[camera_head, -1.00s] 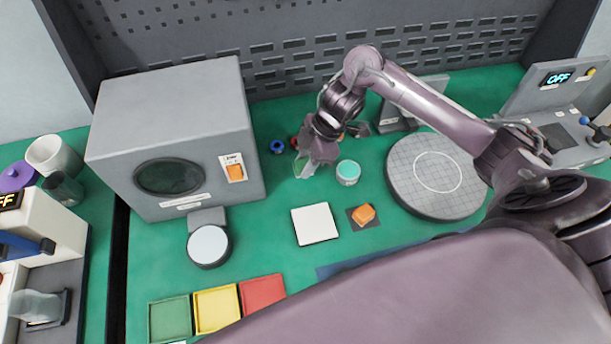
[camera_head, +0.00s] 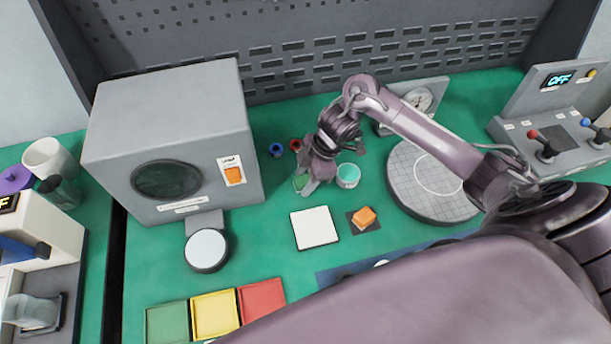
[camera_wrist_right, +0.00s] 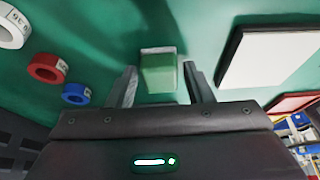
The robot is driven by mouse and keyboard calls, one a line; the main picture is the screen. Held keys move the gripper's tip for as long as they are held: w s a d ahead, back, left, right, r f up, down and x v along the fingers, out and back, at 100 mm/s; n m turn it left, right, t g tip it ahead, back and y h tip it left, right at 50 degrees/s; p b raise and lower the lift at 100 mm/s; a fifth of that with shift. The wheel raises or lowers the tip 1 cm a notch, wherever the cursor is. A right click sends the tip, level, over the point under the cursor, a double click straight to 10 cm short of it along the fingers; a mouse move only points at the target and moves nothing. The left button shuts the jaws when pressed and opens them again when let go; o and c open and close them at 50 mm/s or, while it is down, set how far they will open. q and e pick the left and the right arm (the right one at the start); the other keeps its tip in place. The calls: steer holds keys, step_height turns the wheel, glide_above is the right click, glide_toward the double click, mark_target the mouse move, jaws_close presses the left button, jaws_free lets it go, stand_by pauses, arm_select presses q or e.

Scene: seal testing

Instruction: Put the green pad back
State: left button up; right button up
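The green pad (camera_head: 300,182) is a small green block at my right gripper, left of the teal-topped jar. In the right wrist view the green pad (camera_wrist_right: 160,73) sits between the two fingertips of my right gripper (camera_wrist_right: 162,86). The fingers stand apart, with a narrow gap showing on each side of the pad. In the head view my right gripper (camera_head: 308,187) points down close to the green mat. I cannot tell whether the pad rests on the mat. My left gripper is not in view.
A white square plate (camera_head: 314,228) and an orange block (camera_head: 363,217) lie in front. Green (camera_head: 167,323), yellow (camera_head: 215,313) and red (camera_head: 262,301) trays sit at front left. The teal-topped jar (camera_head: 348,176) is close on the right. Blue (camera_head: 277,150) and red (camera_head: 296,145) rings lie behind.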

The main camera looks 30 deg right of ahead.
steer(key=shift+o, duration=0.5)
steer(key=shift+r, duration=0.1)
steer(key=shift+r, duration=0.2)
steer(key=p+v, duration=0.1)
steer(key=v, duration=1)
steer(key=shift+d+r, duration=0.2)
steer(key=shift+r, duration=0.15)
